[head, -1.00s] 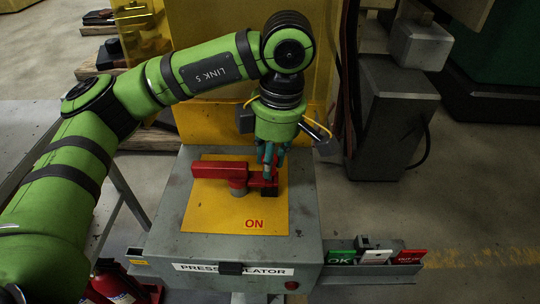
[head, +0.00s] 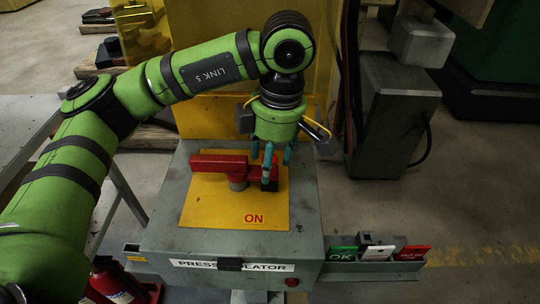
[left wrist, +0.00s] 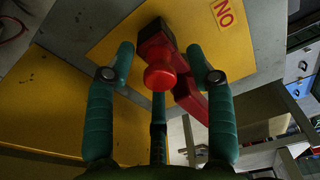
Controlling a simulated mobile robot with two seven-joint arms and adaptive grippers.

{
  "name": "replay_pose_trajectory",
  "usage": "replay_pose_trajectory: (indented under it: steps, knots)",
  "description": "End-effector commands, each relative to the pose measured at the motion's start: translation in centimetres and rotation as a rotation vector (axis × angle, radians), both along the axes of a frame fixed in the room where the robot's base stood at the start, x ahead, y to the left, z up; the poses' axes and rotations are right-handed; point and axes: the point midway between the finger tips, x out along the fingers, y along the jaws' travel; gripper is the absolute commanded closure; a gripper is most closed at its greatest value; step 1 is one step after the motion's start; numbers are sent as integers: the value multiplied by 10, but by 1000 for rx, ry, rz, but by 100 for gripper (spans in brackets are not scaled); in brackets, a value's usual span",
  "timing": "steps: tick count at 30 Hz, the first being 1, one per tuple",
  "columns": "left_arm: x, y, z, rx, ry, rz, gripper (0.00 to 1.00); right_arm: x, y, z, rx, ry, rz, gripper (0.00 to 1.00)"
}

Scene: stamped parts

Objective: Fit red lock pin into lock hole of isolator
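The isolator (head: 165,232) is a grey box with a yellow plate (head: 205,210) marked ON. Its red handle (head: 215,163) lies across the plate. In the left wrist view the red lock pin (left wrist: 160,78) shows as a round knob on the block-shaped end of the handle (left wrist: 190,98). The knob stands at the lock spot; I cannot tell how deep the pin sits. My left gripper (head: 270,164) is above that end. Its teal fingers are spread around the knob, apart from it, also in the left wrist view (left wrist: 160,55). The hole is hidden. My right gripper is not in view.
A side tray (head: 375,270) holds a green OK tag (head: 342,254), a white tag (head: 378,253) and a red tag (head: 412,253). A yellow panel (head: 215,105) stands behind the box. A grey machine (head: 392,120) stands at the back right.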

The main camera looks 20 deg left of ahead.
Motion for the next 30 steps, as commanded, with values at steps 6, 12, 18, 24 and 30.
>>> replay_pose_trajectory:
  steps: [6, 12, 18, 24, 30]
  knots:
    - [1, -1, 8, 0, -2, 1, 46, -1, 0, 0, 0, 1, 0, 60]
    - [2, -5, 44, 1, -7, 1, 46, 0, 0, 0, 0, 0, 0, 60]
    - [2, -9, 85, 1, -6, 3, 46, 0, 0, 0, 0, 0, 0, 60]
    - [2, -12, 111, 0, -3, 2, 46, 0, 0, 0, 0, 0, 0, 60]
    - [2, -13, 119, 0, 0, 1, 46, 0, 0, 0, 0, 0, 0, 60]
